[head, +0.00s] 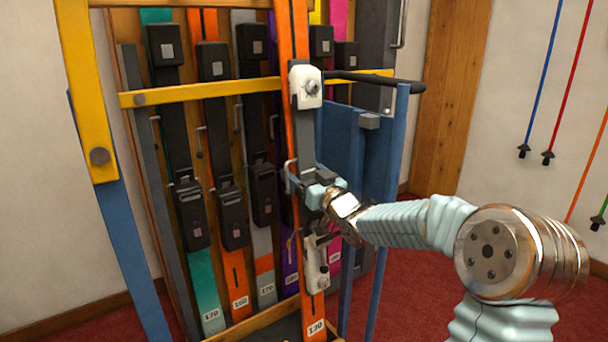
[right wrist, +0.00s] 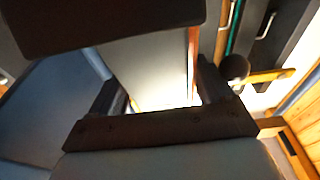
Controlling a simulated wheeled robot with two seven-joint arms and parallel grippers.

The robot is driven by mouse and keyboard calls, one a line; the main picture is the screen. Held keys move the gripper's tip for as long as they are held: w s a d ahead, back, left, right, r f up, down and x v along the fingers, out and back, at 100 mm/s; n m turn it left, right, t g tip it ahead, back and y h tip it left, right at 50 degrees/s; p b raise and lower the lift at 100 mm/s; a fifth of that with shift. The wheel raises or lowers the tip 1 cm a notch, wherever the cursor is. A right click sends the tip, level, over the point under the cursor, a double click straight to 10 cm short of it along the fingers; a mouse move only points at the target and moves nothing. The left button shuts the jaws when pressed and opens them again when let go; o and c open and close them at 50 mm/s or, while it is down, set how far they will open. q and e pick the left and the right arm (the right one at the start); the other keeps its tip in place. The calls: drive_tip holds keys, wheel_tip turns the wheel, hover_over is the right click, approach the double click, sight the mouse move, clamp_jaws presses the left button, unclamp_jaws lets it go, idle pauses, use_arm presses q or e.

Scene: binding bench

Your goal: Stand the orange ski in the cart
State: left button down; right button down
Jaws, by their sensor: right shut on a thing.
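The orange ski (head: 312,290) with white bindings and a "130" label stands nearly upright, leaning slightly, in the head view. My right gripper (head: 308,188) is shut on its dark middle part, between the two bindings. The cart has a blue frame (head: 388,160), a yellow crossbar (head: 200,92) and a black handle (head: 375,80). The ski passes in front of the crossbar. Its lower end overlaps the wooden base edge (head: 255,325); I cannot tell whether it touches. In the right wrist view my gripper (right wrist: 160,95) shows close up, and the ski is hard to make out. My left gripper is out of view.
Several other skis stand behind the crossbar: a teal one (head: 207,300), another orange one (head: 238,290) labelled "160" and a grey one (head: 264,285) among them. A wooden post (head: 447,90) stands behind. Ski poles (head: 560,90) hang at right. Red carpet (head: 400,290) is open at lower right.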

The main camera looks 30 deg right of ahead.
drive_tip(key=shift+r, duration=0.15)
unclamp_jaws()
drive_tip(key=shift+f, duration=0.3)
drive_tip(key=shift+r, duration=0.1)
drive_tip(key=shift+s+d+f+b, duration=0.15)
drive_tip(key=shift+s+b, duration=0.25)
drive_tip(key=shift+s, duration=0.5)
drive_tip(key=shift+s+f+b, duration=0.15)
drive_tip(key=shift+s+b, duration=0.2)
drive_tip(key=shift+s, duration=0.5)
drive_tip(key=shift+s+d+f+b, duration=0.15)
drive_tip(key=shift+s+b, duration=0.25)
drive_tip(key=shift+s, duration=0.5)
drive_tip(key=s+f+b, duration=0.1)
drive_tip(key=s, duration=0.6)
drive_tip(key=shift+s+d+f, duration=0.15)
drive_tip(key=shift+s, duration=0.1)
